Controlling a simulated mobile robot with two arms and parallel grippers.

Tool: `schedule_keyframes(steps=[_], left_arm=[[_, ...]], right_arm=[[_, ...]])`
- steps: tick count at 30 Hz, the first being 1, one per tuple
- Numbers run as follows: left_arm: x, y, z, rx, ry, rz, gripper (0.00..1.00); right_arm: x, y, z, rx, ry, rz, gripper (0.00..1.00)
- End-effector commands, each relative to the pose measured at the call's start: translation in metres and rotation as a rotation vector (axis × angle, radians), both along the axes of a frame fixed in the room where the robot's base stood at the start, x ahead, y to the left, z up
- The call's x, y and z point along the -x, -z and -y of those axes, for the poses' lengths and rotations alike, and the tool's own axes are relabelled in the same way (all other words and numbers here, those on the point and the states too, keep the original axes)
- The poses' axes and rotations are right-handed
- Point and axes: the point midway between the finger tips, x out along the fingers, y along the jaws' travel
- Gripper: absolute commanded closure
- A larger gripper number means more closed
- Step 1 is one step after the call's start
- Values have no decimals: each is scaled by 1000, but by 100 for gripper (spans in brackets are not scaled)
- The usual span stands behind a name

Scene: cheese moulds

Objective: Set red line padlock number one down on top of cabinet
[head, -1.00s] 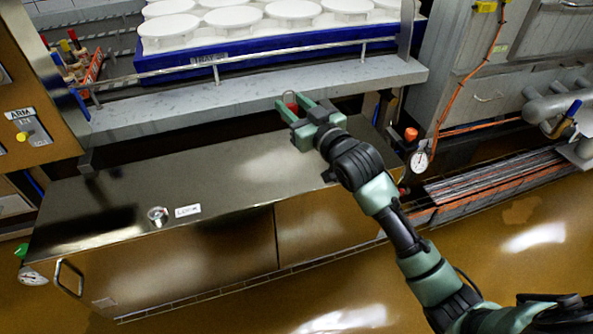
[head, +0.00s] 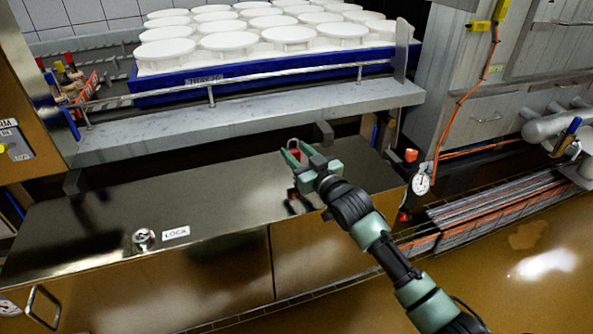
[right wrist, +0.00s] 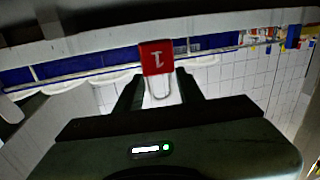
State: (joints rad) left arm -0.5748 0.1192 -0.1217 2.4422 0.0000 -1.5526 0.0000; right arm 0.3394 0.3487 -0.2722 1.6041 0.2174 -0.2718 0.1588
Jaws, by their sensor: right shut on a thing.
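The red padlock (right wrist: 156,57), marked with a 1, sits between the fingertips of my right gripper (right wrist: 158,88) in the right wrist view. Its metal shackle is between the fingers and its red body is beyond the tips. In the head view, my right gripper (head: 302,160) is shut on the padlock, of which a small red part (head: 294,154) shows. It is over the back right of the shiny cabinet top (head: 235,190). A red reflection shows in the top beneath; the padlock looks held above it, apart. My left gripper is not in view.
A grey shelf (head: 240,117) with a rail runs behind the cabinet, bearing a blue tray (head: 250,72) of white moulds. A LOCK label (head: 176,233) and a small round fitting (head: 143,238) are at the front left. A gauge (head: 421,184) stands right. The middle top is clear.

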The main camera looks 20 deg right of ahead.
Motion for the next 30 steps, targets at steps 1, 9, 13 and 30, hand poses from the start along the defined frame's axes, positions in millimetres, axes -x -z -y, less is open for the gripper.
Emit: schedule_keyframes(steps=[1,9,13,30], left_arm=[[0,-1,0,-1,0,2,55],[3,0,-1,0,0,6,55],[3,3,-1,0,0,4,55],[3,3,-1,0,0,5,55]], right_arm=[[0,3,0,0,0,1,100],[0,35,0,-1,0,-1,100],[0,47,0,0,0,2,100],[0,49,0,0,0,1,40]])
